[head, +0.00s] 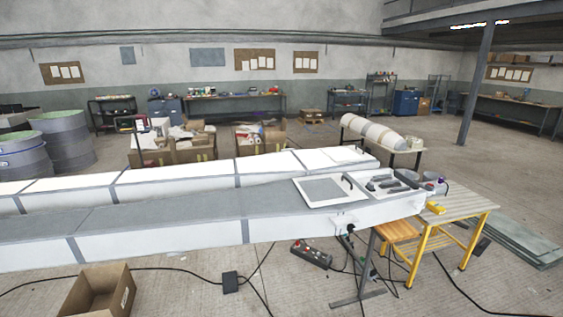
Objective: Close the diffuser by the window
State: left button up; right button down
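No window shows in the head view, and I cannot pick out anything that is clearly a diffuser. A long white and grey mould (150,215) runs from the left edge to the middle right. A white-framed grey square panel (322,191) lies on its top near the right end, with a dark handle-like piece beside it. Several small dark items lie right of the panel. Neither of my grippers is in view.
A yellow-legged table (475,205) stands at the mould's right end. An open cardboard box (122,290), a power strip (311,254) and black cables lie on the floor in front. Drums (65,140) stand left; a post (475,90) stands right. Floor at far right is mostly clear.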

aim_at(318, 191)
jog(key=i+j+z, duration=0.1)
jog(key=i, duration=0.4)
jog(key=i+j+z, duration=0.1)
jog(key=i, duration=0.4)
jog(key=i+j+z, duration=0.1)
jog(key=i+j, duration=0.25)
jog(key=i+j+z, duration=0.1)
jog(key=i+j, duration=0.15)
jog(key=i, duration=0.35)
